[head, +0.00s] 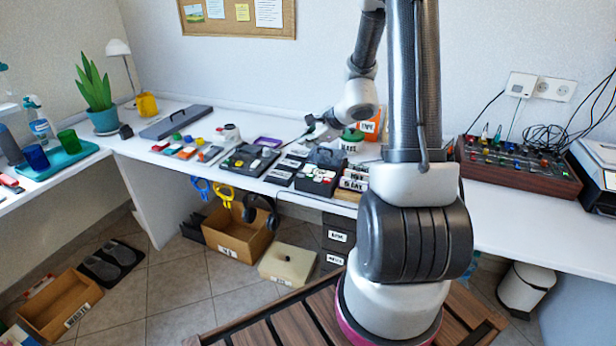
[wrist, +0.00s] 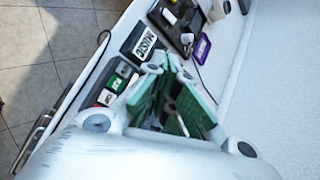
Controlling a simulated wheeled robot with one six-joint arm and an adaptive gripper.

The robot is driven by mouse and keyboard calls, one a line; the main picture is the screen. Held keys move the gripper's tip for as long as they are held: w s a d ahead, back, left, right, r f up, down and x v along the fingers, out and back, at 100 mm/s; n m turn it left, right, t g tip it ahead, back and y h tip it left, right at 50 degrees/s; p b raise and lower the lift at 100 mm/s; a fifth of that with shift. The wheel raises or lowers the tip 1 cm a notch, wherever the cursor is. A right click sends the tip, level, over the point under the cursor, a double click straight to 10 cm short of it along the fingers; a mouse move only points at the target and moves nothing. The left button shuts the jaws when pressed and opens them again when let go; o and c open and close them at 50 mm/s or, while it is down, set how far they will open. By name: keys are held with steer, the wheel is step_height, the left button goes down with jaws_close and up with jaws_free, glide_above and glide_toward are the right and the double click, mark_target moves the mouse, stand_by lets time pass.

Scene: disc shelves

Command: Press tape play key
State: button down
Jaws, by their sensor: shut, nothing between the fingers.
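A dark boxy device with coloured keys (head: 319,177) stands near the front edge of the white desk (head: 500,215); I take it to be the tape player. In the wrist view a keyed device (wrist: 117,84) shows green, white and red keys, partly covered by my gripper. Which key is play is too small to read. My gripper (head: 312,129) is above the desk, behind and above the keyed device in the head view. In the wrist view my gripper (wrist: 174,64) has green finger pads. It is shut and empty, beside the keys; I cannot tell whether it touches anything.
A dark device (head: 249,160) and a purple tray (head: 268,142) stand to the left. An orange box (head: 370,127) stands behind. A wooden-sided mixer (head: 520,167) is at the right. The desk's back strip is mostly clear.

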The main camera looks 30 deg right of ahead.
mark_target(308, 177)
steer(key=shift+f, duration=4.4)
steer(key=shift+f, duration=0.4)
steer(key=shift+f, duration=0.4)
steer(key=shift+r, duration=0.85)
steer(key=shift+r, duration=2.5)
